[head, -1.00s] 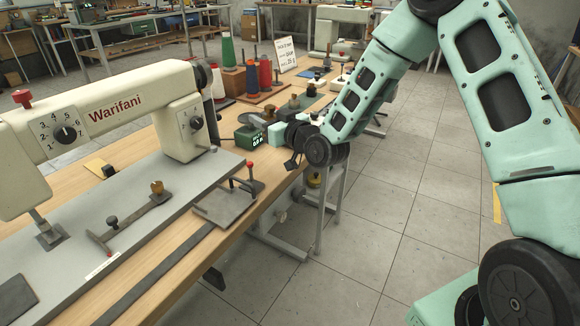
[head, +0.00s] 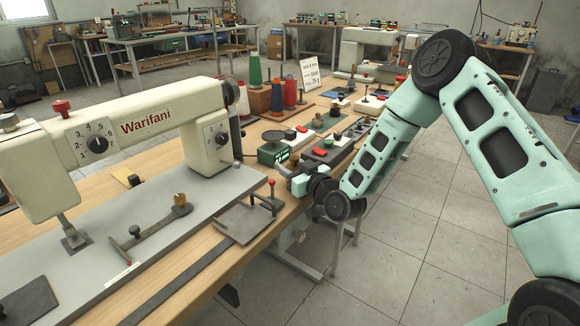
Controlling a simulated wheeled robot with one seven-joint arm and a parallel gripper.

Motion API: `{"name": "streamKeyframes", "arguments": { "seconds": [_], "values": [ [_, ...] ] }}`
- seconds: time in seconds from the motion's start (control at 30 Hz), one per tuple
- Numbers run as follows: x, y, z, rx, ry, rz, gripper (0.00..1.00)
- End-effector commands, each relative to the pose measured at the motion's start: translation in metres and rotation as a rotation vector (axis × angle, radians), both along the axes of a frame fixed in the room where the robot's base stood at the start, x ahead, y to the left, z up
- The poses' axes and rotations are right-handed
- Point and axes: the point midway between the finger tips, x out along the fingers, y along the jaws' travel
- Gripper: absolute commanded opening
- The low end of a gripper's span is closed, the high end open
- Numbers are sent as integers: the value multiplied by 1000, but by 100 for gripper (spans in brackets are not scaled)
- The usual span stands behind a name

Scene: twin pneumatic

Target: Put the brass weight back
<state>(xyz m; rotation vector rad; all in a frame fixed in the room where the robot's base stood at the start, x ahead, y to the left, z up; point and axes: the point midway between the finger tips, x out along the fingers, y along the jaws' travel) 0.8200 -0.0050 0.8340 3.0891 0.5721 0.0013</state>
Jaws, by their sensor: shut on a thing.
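My gripper (head: 288,172) is at the right edge of the wooden bench, just in front of a green box with a small lit display (head: 274,150). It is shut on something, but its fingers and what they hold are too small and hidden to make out. A small brass-coloured piece (head: 317,121) stands behind the green box, and another (head: 335,110) stands farther back. A brass-coloured knob (head: 180,200) is on a lever lying on the grey machine bed. I cannot tell which piece is the brass weight.
A cream sewing machine (head: 150,125) fills the left. A flat grey plate with red-topped posts (head: 245,222) lies nearer me. Dark blocks with red pieces (head: 322,152), thread cones (head: 277,95) and a sign card (head: 310,74) stand behind the gripper. Floor to the right is clear.

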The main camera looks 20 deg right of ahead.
Motion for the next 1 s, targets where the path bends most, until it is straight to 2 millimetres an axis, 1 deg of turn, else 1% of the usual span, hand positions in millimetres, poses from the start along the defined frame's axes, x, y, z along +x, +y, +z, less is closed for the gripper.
{"name": "streamKeyframes", "arguments": {
  "seconds": [0.07,0.2,0.23,0.27,0.3,0.53,0.67,0.77,0.87,1.0],
  "values": [
    [1,0,2,1,-6,0,0],
    [1,0,-2,1,-5,0,0],
    [0,0,-3,0,1,0,50],
    [0,0,-3,0,1,0,59],
    [0,0,-3,0,1,0,64],
    [0,0,-3,0,1,0,64],
    [0,0,3,1,1,0,64],
    [-13,-5,-1,-1,4,1,64],
    [-31,-13,-1,-1,4,-1,64],
    [-60,-23,-2,-1,4,0,64]
  ]
}}
